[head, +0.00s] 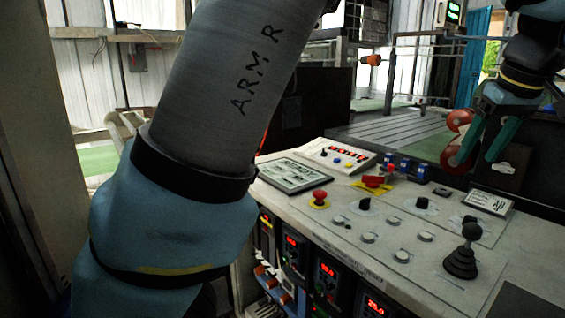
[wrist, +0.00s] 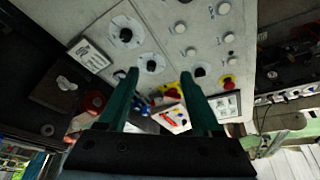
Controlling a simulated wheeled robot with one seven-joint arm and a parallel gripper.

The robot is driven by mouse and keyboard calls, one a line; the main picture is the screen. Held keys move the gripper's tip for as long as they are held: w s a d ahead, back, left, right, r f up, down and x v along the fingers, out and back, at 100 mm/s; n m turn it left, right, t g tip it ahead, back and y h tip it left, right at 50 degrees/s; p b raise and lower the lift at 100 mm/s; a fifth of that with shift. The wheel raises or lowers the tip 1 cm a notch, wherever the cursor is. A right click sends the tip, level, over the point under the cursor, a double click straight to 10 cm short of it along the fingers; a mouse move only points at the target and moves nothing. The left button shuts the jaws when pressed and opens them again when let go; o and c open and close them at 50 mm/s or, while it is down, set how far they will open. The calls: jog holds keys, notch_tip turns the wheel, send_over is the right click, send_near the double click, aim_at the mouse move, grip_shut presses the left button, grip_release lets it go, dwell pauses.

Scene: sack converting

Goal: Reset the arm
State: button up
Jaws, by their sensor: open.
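My gripper (head: 479,155) hangs at the upper right of the head view, over the back right edge of the control console (head: 330,222). Its two green fingers point down and stand apart. In the wrist view my gripper (wrist: 158,76) shows both fingers spread with nothing held between them. Console knobs and a yellow-backed red switch (wrist: 172,91) show beyond the fingertips. My large grey arm link, marked "ARM R", crosses the left of the head view and hides part of the room and the console's left end.
The console carries a black joystick (head: 461,252), a red mushroom button (head: 319,197), a red switch (head: 373,181), several knobs and a framed sign (head: 292,174). Red round parts (head: 460,118) show beside my fingers. Lit displays (head: 327,277) line the console front. A slatted platform (head: 405,130) lies behind.

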jog(key=shift+m+g, duration=0.3)
jog(key=shift+g, duration=0.6)
jog(key=w+a+f, duration=0.3)
jog(key=w+a, duration=0.1)
jog(key=a, duration=0.3)
jog(key=w+a+f+b, duration=0.1)
jog(key=w+a+f, duration=0.3)
jog(key=a, duration=0.2)
jog(key=w+a+f+b, duration=0.1)
jog(key=w+a+f, duration=0.3)
jog(key=a, duration=0.3)
jog(key=shift+w+a+f, duration=0.15)
jog(key=shift+a, duration=0.15)
jog(key=s+a+f, duration=0.2)
jog(key=a+f, duration=0.2)
jog(key=a, duration=0.4)
jog(key=s+a+f+b, duration=0.1)
jog(key=a+f, duration=0.3)
jog(key=a, duration=0.5)
jog(key=s+a+f+b, duration=0.1)
jog(key=s+a+f, duration=0.2)
jog(key=a, duration=0.5)
jog(key=shift+s+a+f+g, duration=0.15)
jog(key=shift+a+f+g, duration=0.25)
jog(key=shift+f, duration=0.15)
